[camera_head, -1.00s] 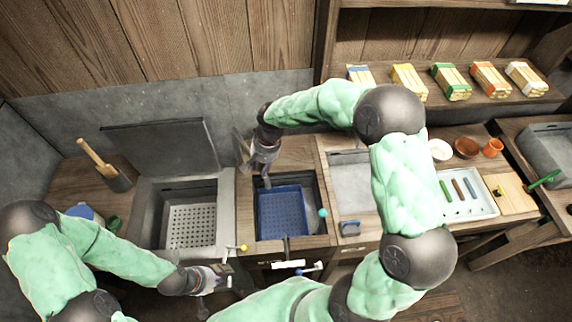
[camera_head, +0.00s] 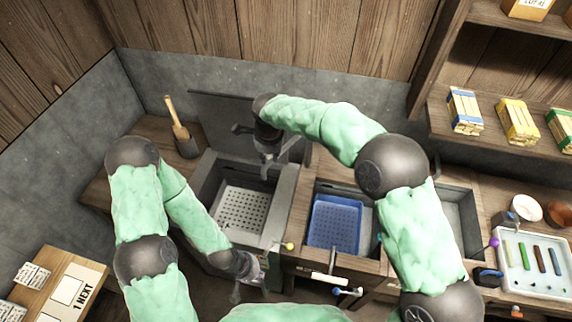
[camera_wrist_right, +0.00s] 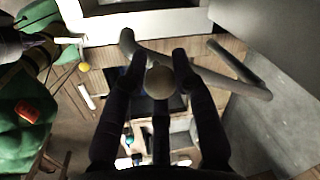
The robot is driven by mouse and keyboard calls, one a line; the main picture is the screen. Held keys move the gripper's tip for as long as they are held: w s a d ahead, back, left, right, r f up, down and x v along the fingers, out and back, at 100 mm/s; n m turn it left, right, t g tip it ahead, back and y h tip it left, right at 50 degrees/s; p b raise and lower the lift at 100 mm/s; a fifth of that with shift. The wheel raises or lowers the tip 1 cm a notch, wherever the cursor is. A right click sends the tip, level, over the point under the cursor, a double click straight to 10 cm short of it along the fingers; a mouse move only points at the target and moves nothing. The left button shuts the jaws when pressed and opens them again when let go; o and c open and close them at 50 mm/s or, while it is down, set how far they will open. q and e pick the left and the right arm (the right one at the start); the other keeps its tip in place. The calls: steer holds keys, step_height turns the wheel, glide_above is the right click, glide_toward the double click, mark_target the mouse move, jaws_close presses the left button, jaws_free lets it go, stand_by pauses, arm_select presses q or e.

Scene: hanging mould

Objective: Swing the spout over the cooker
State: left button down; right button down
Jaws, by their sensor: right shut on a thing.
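The cooker (camera_head: 280,207) is a grey metal box with its lid raised behind it and a perforated tray (camera_head: 243,207) inside. My right gripper (camera_head: 268,158) is above the cooker's back right part. In the right wrist view, its fingers are closed around a round knob (camera_wrist_right: 165,82) on the grey bent spout pipe (camera_wrist_right: 232,83). In the head view the spout is mostly hidden by the gripper. My left gripper (camera_head: 250,272) is low at the cooker's front, near a yellow ball knob (camera_head: 289,246); its jaws are too small to judge.
A blue basket (camera_head: 334,224) sits in the vat right of the cooker. A tray of coloured sticks (camera_head: 530,265) and bowls lie at the right. Shelves with wrapped bundles (camera_head: 465,108) hang above.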

steer(key=w+a+m+h+p, duration=0.1)
steer(key=w+a+m, duration=0.4)
steer(key=w, duration=0.3)
steer(key=shift+a+p, duration=0.35)
steer(key=shift+a, duration=0.25)
steer(key=c, duration=1)
jaws_free()
steer(key=r, duration=0.4)
steer(key=s+r, duration=0.1)
steer(key=r, duration=0.3)
steer(key=s+r, duration=0.1)
steer(key=r, duration=0.2)
steer(key=shift+s+a+r, duration=0.15)
steer(key=shift+a+r, duration=0.05)
steer(key=shift+r, duration=0.2)
